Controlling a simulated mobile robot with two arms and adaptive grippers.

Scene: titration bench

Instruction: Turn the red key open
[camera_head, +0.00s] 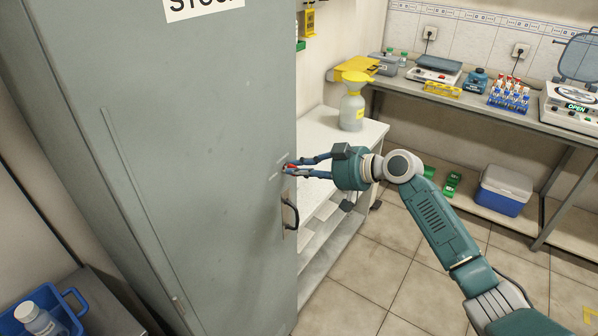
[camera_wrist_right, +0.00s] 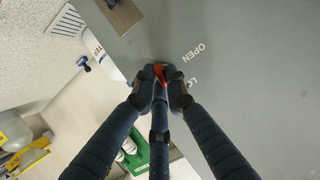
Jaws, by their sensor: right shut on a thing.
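The red key (camera_head: 291,167) sits at the lock of the grey cabinet (camera_head: 200,130), near its right edge. It also shows in the right wrist view (camera_wrist_right: 160,72), red and partly hidden between the fingertips. My right gripper (camera_head: 289,166) is at the key, and its blue fingers are shut on it. The right wrist view shows its fingertips (camera_wrist_right: 161,90) on both sides of the key. White lettering "OPEN" (camera_wrist_right: 194,52) is printed on the door beside the lock, with a partly hidden "LO" mark (camera_wrist_right: 195,83). My left gripper does not show.
The dark door handle (camera_head: 290,214) is just below the key. A white shelf unit (camera_head: 335,135) with a yellow-topped bottle (camera_head: 352,108) stands right of the cabinet. A blue crate (camera_head: 65,315) is at lower left. Tiled floor (camera_head: 380,265) is clear.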

